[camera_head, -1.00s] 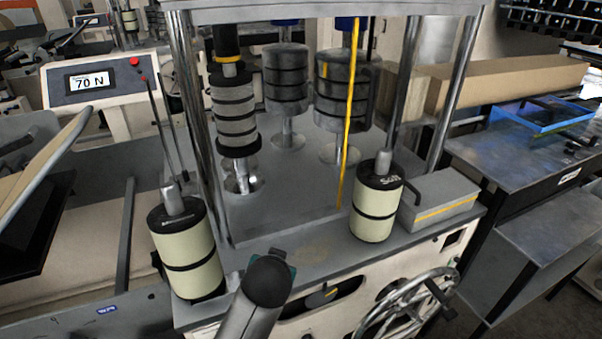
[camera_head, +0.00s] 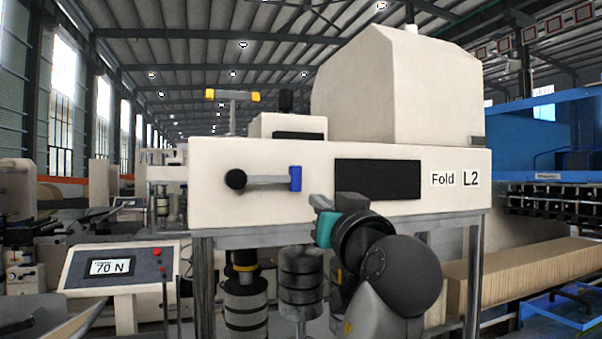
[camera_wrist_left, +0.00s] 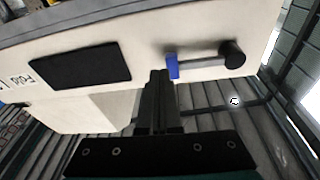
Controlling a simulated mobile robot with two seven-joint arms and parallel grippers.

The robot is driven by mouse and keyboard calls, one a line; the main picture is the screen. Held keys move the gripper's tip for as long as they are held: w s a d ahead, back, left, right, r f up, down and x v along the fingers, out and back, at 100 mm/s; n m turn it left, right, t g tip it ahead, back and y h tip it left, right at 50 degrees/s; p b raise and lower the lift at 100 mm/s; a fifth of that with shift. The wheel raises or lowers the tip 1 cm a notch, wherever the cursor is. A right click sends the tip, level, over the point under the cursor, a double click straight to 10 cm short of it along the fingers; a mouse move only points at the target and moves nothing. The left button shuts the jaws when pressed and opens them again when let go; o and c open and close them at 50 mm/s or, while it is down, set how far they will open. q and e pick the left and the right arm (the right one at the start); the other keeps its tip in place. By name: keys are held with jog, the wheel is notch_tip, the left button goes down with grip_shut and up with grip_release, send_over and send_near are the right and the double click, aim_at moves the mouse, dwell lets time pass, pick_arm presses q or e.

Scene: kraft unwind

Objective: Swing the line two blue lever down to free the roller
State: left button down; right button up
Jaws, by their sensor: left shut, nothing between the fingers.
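The line two blue lever is a grey bar with a blue end (camera_head: 296,178) and a round black pivot (camera_head: 236,179). It lies level on the front of the white housing marked "Fold L2" (camera_head: 440,205). My left gripper (camera_head: 318,203) is shut and empty, just right of and slightly below the blue end. In the left wrist view the shut fingers (camera_wrist_left: 158,78) are right beside the blue end (camera_wrist_left: 173,66); I cannot tell if they touch. Dark ringed rollers (camera_head: 300,277) stand below the housing, partly cut off. My right gripper is out of view.
A black panel (camera_head: 377,179) is right of the lever on the housing. A yellow-ended T-handle (camera_head: 232,97) stands behind it. A display reading 70 N (camera_head: 112,267) is at left. Open air lies in front of the lever.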

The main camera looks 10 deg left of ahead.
aim_at(263, 179)
pick_arm(q)
jog(key=s+r+n+y, duration=0.2)
jog(key=s+r, duration=0.1)
jog(key=r, duration=0.4)
jog(key=shift+s+d+r+t, duration=0.2)
jog(key=shift+d+r+t, duration=0.1)
jog(key=shift+d, duration=0.1)
jog(key=w+a+p, duration=0.1)
jog(key=w+p, duration=0.1)
jog(key=w+a+p, duration=0.1)
jog(key=w+a, duration=0.1)
jog(key=w, duration=0.1)
jog(key=w+a+p, duration=0.2)
jog(key=w, duration=0.1)
jog(key=shift+a+r+p, duration=0.25)
jog(key=shift+r+p, duration=0.05)
jog(key=shift+p, duration=0.05)
jog(key=shift+f, duration=0.7)
